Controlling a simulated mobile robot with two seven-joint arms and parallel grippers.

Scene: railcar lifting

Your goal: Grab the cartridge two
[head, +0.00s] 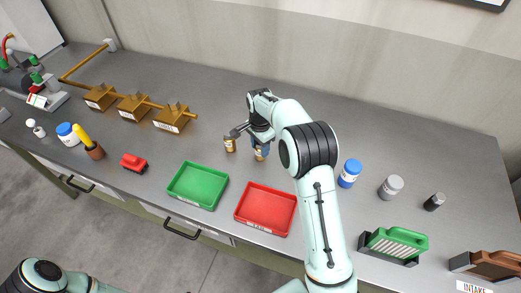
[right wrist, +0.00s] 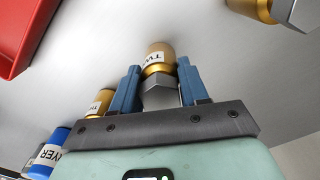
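Cartridge two (right wrist: 158,58) is gold with a grey hexagonal end and a white label reading "TW", partly cut off. It sits between the two blue fingers of my right gripper (right wrist: 158,72) in the right wrist view. The fingers are very close to its sides; I cannot tell whether they press on it. In the head view my right gripper (head: 260,141) reaches down from above onto this cartridge (head: 260,155), which is partly hidden. Another gold cartridge (head: 229,145) stands just left of it. My left gripper is out of view; only part of its arm shows at bottom left.
A green tray (head: 168,187) and a red tray (head: 237,213) lie in front. A blue jar (head: 349,174), a grey jar (head: 390,187) and a dark cylinder (head: 434,202) stand to the right. Brown box fixtures (head: 170,118) stand left. The back of the bench is clear.

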